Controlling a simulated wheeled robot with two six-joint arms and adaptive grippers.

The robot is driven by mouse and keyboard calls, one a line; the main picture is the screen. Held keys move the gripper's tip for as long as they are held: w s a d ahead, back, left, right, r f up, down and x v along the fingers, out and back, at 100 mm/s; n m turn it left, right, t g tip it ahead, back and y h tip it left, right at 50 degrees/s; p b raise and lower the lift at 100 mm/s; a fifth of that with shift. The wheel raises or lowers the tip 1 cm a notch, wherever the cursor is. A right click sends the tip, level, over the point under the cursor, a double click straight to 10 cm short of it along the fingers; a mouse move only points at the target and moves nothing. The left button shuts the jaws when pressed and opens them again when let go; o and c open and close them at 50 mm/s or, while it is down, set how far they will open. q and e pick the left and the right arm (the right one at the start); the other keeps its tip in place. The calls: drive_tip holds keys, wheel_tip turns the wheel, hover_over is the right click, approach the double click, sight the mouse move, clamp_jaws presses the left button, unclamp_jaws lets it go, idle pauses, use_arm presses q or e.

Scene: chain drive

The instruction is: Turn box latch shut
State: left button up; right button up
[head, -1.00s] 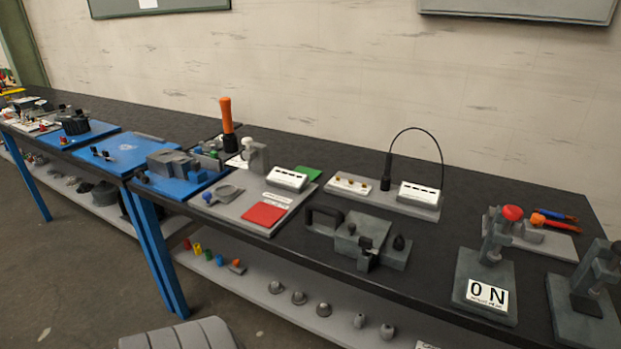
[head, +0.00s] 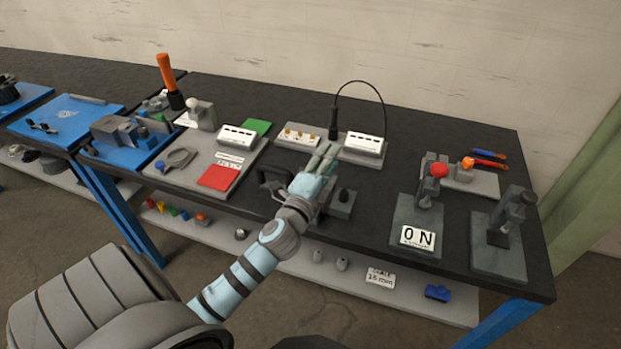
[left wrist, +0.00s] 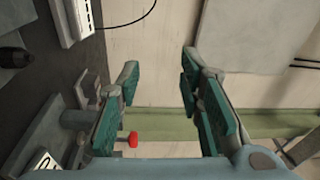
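The grey latch box (head: 340,208) stands near the front of the black bench in the head view. A dark handle (head: 267,180) shows at its left and a dark knob (head: 344,195) at its right. My left arm covers its middle, so the latch and its position are hidden. My left gripper (head: 324,158) is above and just behind the box in the head view, fingers pointing toward the back of the bench. In the left wrist view the gripper (left wrist: 162,95) has its fingers wide apart with nothing between them. The right gripper is not in view.
Behind the gripper is a panel with a white box (head: 364,144) and an arching black cable (head: 362,84). To the right stand an "ON" stand (head: 416,212) with a red knob (head: 438,170) and another grey clamp (head: 500,245). A red plate (head: 219,177) lies to the left.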

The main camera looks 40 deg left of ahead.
use_arm(q)
drive_tip(key=w+d+r+m+g+h, duration=0.1)
drive_tip(key=w+d+r+m+h, duration=0.45)
drive_tip(key=m, duration=0.75)
drive_tip(key=w+d+r+m+g+h, duration=0.1)
drive_tip(key=w+d+r+m+h, duration=0.15)
drive_tip(key=m+h, duration=0.85)
drive_tip(key=a+f+m+g+y, duration=0.5)
drive_tip(key=a+f+m+g, duration=0.3)
drive_tip(key=m+g, duration=0.15)
drive_tip(key=s+a+m+g+y, duration=0.3)
drive_tip(key=s+a+g, duration=0.2)
drive_tip(key=s+a, duration=0.5)
drive_tip(key=shift+n+g, duration=0.25)
drive_tip(key=b+x, duration=0.2)
drive_tip(key=x, duration=0.2)
drive_tip(key=b+x, duration=0.3)
drive_tip(key=x, duration=0.2)
drive_tip(key=b+x, duration=0.2)
drive_tip(key=x, duration=0.2)
drive_tip(key=shift+s+d+f, duration=0.15)
drive_tip(key=shift+s+f, duration=0.05)
drive_tip(key=shift+f, duration=0.2)
drive_tip(key=shift+d+f, duration=0.2)
drive_tip(key=shift+f, duration=0.2)
clamp_jaws()
